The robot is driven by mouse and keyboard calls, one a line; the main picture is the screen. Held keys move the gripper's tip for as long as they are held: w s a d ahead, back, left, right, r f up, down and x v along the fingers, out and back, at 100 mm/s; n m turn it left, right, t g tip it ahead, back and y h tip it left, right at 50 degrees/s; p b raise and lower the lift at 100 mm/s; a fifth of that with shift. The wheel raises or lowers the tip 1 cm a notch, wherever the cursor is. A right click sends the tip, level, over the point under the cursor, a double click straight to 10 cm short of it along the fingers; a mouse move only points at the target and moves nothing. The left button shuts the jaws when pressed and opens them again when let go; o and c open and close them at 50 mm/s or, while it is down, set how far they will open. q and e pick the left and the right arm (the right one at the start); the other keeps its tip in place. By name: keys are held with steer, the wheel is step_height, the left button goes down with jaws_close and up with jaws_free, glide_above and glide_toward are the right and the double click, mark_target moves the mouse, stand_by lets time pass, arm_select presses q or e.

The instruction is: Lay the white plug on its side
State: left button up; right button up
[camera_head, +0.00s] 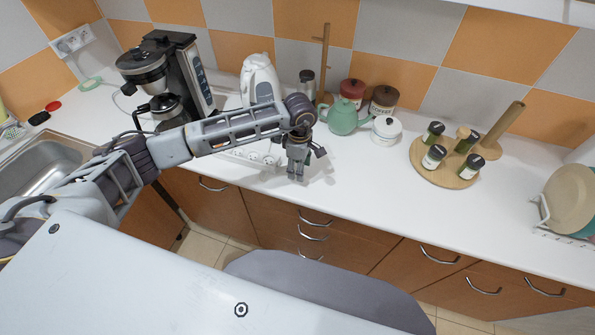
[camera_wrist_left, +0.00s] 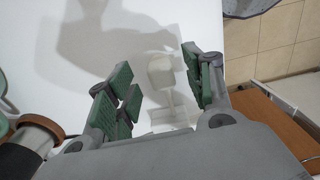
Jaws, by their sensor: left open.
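My left gripper (camera_head: 296,175) points down over the white counter, close to its front edge, in the head view. In the left wrist view its two green-padded fingers (camera_wrist_left: 160,78) are spread apart. A small white object, which looks like the white plug (camera_wrist_left: 161,70), shows between and beyond the fingers, with a thin stem and a pale base below it. No finger visibly touches it, and its exact pose is hard to tell against the white counter. In the head view I cannot make out the plug; the gripper may hide it. My right gripper is not in view.
A white power strip (camera_head: 250,155) lies just left of the gripper. A green teapot (camera_head: 343,117), a white pot (camera_head: 386,130) and canisters stand behind to the right. A coffee maker (camera_head: 166,75) and a white kettle (camera_head: 260,80) stand left. The counter front right of the gripper is clear.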

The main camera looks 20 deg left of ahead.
arm_select(q)
steer(key=shift+f, duration=1.15)
steer(key=shift+c, duration=0.3)
steer(key=shift+s, duration=0.1)
steer(key=c, duration=1)
steer(key=shift+c, duration=0.2)
steer(key=shift+r, duration=0.1)
steer(key=shift+r, duration=0.6)
steer(key=shift+r+b, duration=1)
steer(key=shift+r, duration=3.35)
steer(key=shift+d+f, duration=0.1)
steer(key=shift+d, duration=0.05)
